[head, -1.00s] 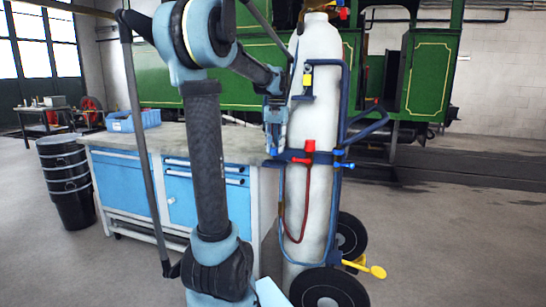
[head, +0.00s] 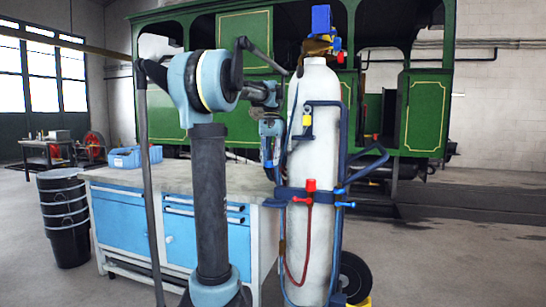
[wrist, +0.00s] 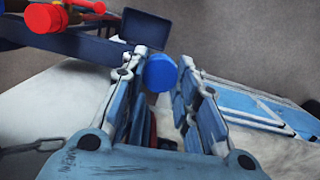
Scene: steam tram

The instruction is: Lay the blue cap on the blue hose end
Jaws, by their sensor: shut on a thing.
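My gripper (wrist: 162,92) is shut on the blue cap (wrist: 160,73), a round bright blue piece between the fingertips in the wrist view. In the head view my gripper (head: 269,158) points down beside the left side of the gas cylinder, above the bench's right end; the cap cannot be made out there. A blue hose (head: 282,255) runs down the cylinder's left side. Its upper end is hidden or too small to tell. Small blue fittings (head: 341,191) sit right of the red cap (head: 311,186) on the trolley's crossbar.
The white cylinder (head: 315,240) stands in a dark blue trolley (head: 343,150). A blue-fronted workbench (head: 118,212) stands left of it, with a blue crate (head: 125,159) on top. Black buckets (head: 62,225) stand farther left. The green tram (head: 425,110) is behind; floor at right is clear.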

